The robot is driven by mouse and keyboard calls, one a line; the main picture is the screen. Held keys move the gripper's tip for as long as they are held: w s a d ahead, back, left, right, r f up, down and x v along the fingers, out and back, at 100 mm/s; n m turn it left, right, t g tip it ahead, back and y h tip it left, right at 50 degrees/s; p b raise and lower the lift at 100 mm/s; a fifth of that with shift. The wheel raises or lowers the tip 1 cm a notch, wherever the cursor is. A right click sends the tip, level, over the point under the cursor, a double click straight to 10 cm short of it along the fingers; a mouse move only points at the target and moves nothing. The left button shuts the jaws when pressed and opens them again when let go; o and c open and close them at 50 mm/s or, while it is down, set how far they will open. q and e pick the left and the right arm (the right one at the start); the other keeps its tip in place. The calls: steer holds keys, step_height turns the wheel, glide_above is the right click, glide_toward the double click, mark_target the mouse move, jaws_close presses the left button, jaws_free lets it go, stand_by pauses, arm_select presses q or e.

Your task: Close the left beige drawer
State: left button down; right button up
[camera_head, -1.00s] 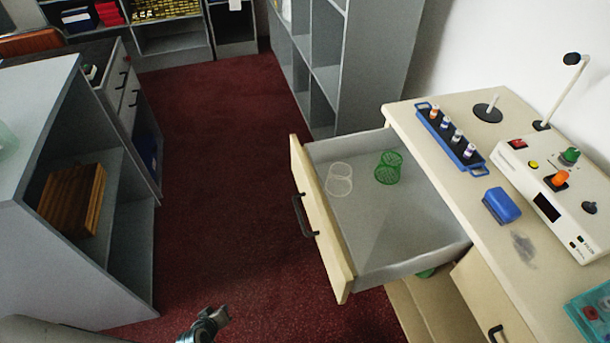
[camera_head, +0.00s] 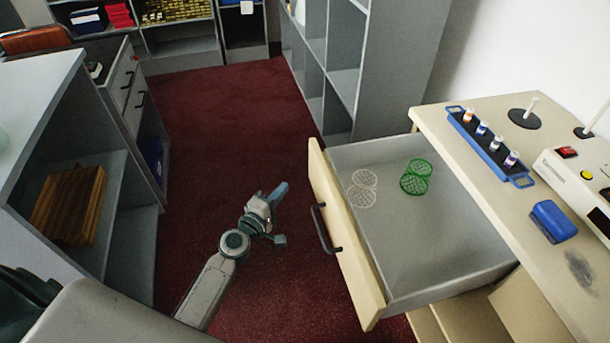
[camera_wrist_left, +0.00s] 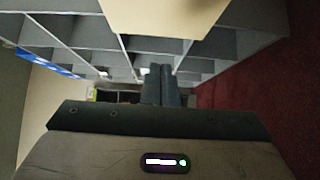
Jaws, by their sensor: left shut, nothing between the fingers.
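The left beige drawer (camera_head: 345,235) is pulled far out of the beige counter (camera_head: 470,150), its grey inside showing. Its dark handle (camera_head: 325,228) is on the front panel, facing left. In the left wrist view the closed fingers (camera_wrist_left: 161,84) point ahead, with a beige panel (camera_wrist_left: 165,18) at the top. My right gripper is not in view.
On the counter are a blue rack with small bottles (camera_head: 490,145), a blue block (camera_head: 553,221) and a white device (camera_head: 580,185). A grey shelf unit (camera_head: 395,65) stands behind the drawer. A grey cabinet (camera_head: 60,130) is at left. Red carpet (camera_head: 230,120) is clear between.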

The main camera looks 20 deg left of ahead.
mark_target(312, 168)
arm_select(q)
steer(key=w+d, duration=0.1)
steer(key=w, duration=0.1)
steer(key=w+d, duration=0.1)
steer(key=w, duration=0.1)
steer(key=w+d+p, duration=0.1)
steer(key=w, duration=0.1)
steer(key=shift+w+d, duration=0.15)
steer(key=shift+w, duration=0.05)
steer(key=shift+w+d, duration=0.3)
steer(key=shift+d, duration=0.2)
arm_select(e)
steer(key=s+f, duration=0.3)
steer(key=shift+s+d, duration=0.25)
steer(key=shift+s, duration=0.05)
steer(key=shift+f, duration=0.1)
